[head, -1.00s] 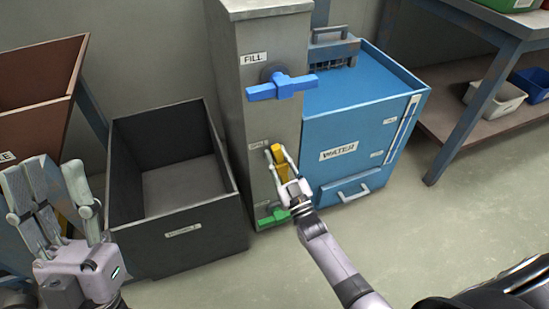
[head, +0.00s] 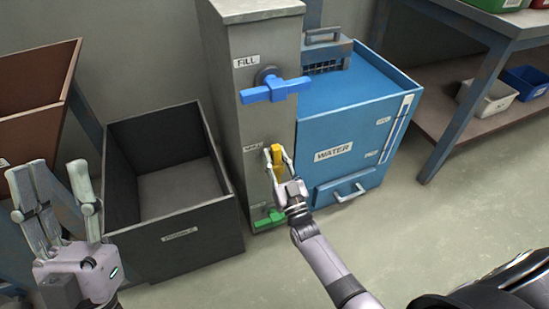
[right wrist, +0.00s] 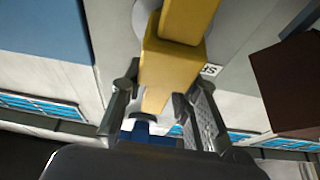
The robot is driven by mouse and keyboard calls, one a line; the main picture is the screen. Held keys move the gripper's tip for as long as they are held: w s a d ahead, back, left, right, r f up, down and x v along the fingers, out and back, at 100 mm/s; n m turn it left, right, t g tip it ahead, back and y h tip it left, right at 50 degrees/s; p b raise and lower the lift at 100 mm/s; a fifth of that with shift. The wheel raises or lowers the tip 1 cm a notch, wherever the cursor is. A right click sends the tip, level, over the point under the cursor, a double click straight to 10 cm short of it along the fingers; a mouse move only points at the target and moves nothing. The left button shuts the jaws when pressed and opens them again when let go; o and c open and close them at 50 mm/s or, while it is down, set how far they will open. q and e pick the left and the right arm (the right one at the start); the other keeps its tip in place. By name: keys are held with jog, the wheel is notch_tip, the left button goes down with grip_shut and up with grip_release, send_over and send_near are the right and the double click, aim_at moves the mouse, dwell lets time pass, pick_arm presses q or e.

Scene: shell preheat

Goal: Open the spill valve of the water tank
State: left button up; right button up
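The grey valve column (head: 252,120) of the water tank carries a blue handle (head: 276,90) under a "FILL" label, a yellow handle (head: 278,155) at mid height, and a green handle (head: 268,220) near the floor. The yellow handle points upright. My right gripper (head: 279,152) has a finger on each side of it; a small gap shows on one side. In the right wrist view the yellow handle (right wrist: 172,70) stands between the fingers, beside a partly hidden label starting "SP". My left gripper (head: 55,180) is open and empty at the left, away from the valves.
The blue tank body (head: 350,120) labelled "WATER" adjoins the column's right side. A dark open bin (head: 200,235) stands close at its left, with a brown bin (head: 30,115) beyond. A bench (head: 465,115) with small bins stands right. Floor in front is clear.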

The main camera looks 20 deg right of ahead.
jog(key=o, duration=0.3)
jog(key=shift+d, duration=0.35)
jog(key=shift+a, duration=0.1)
jog(key=shift+s+f, duration=0.15)
jog(key=shift+s, duration=0.05)
jog(key=v, duration=1.1)
jog(key=shift+s, duration=0.3)
